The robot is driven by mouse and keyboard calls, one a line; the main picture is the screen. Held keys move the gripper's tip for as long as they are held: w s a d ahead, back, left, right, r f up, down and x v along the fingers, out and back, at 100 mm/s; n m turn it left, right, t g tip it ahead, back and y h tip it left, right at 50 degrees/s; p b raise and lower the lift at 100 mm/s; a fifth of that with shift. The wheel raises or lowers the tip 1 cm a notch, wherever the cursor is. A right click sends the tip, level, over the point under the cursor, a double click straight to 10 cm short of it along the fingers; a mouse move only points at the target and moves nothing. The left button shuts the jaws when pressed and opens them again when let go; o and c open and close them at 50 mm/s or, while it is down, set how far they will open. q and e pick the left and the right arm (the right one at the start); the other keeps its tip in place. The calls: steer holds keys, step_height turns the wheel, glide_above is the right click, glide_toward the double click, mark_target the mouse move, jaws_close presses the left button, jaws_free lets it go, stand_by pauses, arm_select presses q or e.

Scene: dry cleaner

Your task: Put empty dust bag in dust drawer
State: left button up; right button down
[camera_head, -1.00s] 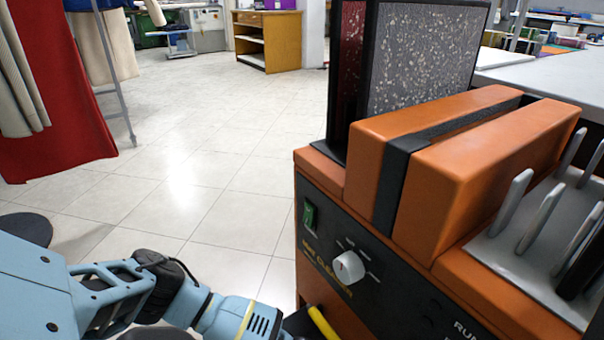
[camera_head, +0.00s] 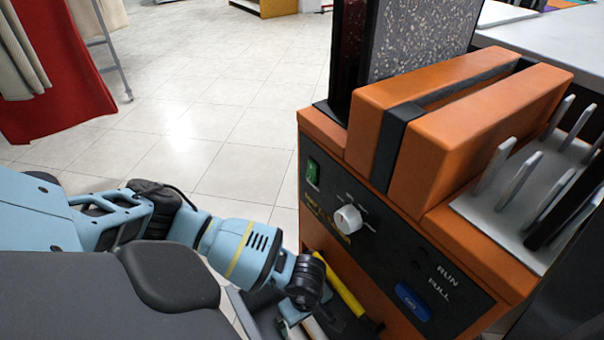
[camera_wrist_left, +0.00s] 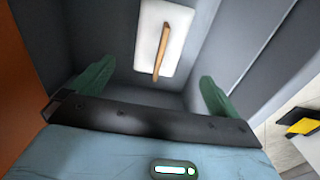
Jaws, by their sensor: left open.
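The orange cleaning machine (camera_head: 350,235) stands at the right in the head view. A grey drawer (camera_head: 243,312) is pulled out low at its front, partly hidden by my left arm. My left gripper (camera_head: 300,312) points down into the drawer; its fingers barely show there. In the left wrist view the gripper (camera_wrist_left: 155,88) has two green fingers, wide apart with nothing between their tips. A white rectangular piece with a wooden strip, apparently the dust bag (camera_wrist_left: 155,25), lies beyond the fingertips between grey drawer walls (camera_wrist_left: 95,30). I cannot tell its exact depth. My right gripper is not in view.
A yellow bar (camera_head: 342,287) is close beside my left gripper at the machine's front. Tiled floor (camera_head: 235,110) is free to the left, with a red cloth (camera_head: 60,80) further off.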

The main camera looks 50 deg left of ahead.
arm_select(q)
steer(key=shift+r+p, duration=0.55)
steer(key=shift+r, duration=1.25)
